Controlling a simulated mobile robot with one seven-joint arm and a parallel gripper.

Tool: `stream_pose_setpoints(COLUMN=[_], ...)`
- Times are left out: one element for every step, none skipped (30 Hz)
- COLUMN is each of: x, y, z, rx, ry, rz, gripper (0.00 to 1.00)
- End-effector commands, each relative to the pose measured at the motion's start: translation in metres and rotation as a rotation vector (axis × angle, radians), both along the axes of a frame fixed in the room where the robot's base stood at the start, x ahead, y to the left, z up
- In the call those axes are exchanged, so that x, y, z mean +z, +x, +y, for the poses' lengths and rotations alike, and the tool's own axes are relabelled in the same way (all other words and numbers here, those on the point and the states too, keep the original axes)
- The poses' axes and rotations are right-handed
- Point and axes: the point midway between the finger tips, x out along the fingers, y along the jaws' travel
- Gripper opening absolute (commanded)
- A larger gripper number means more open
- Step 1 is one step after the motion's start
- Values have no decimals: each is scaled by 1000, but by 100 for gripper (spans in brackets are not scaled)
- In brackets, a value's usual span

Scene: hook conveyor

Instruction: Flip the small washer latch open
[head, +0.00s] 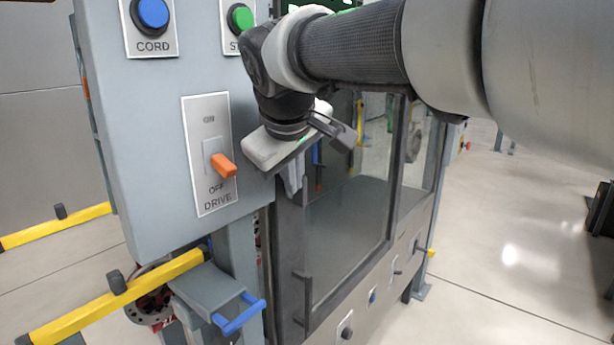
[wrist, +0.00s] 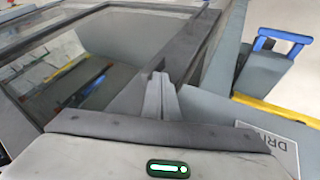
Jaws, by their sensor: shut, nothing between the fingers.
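The washer's glass door (head: 345,235) in its dark frame is closed in the head view, and it also shows in the wrist view (wrist: 125,40). My gripper (head: 292,192) is shut and empty in front of the door frame's left side, just right of the grey control panel. In the wrist view the shut fingertips (wrist: 160,82) point toward the dark frame edge; I cannot tell whether they touch it. A dark bracket-like handle (head: 307,312) sits low on the frame's left side. I cannot make out the small latch for certain; my gripper hides part of the frame.
The grey control panel (head: 150,205) stands close left of my gripper, with an orange DRIVE lever (head: 223,166) sticking out. A grey box with a blue handle (head: 240,315) and a yellow rail (head: 115,297) lie below. Open floor (head: 510,245) is at the right.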

Motion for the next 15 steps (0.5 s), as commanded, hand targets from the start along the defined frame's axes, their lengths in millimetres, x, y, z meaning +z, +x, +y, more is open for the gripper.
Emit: stream_pose_setpoints(x=[0,0,1,1,2,2,3,4,5,5,4,4,4,4,4], y=[0,0,0,0,0,0,-1,-1,-1,-1,-2,-2,-2,-2,-2], z=[0,0,0,0,0,0,0,-1,-1,-1,-1,-1,-1,-1,-1], rx=[0,0,0,-1,-1,-1,0,0,-1,-1,-1,-1,-1,0,-1], ry=[0,0,1,2,4,7,11,15,22,27,30,34,35,38,42], rz=[0,0,1,3,4,10,14,19,29,34,39,43,46,49,54], gripper=[0,0,0,0,0,0,0,0,0,0,0,0,0,0,0])
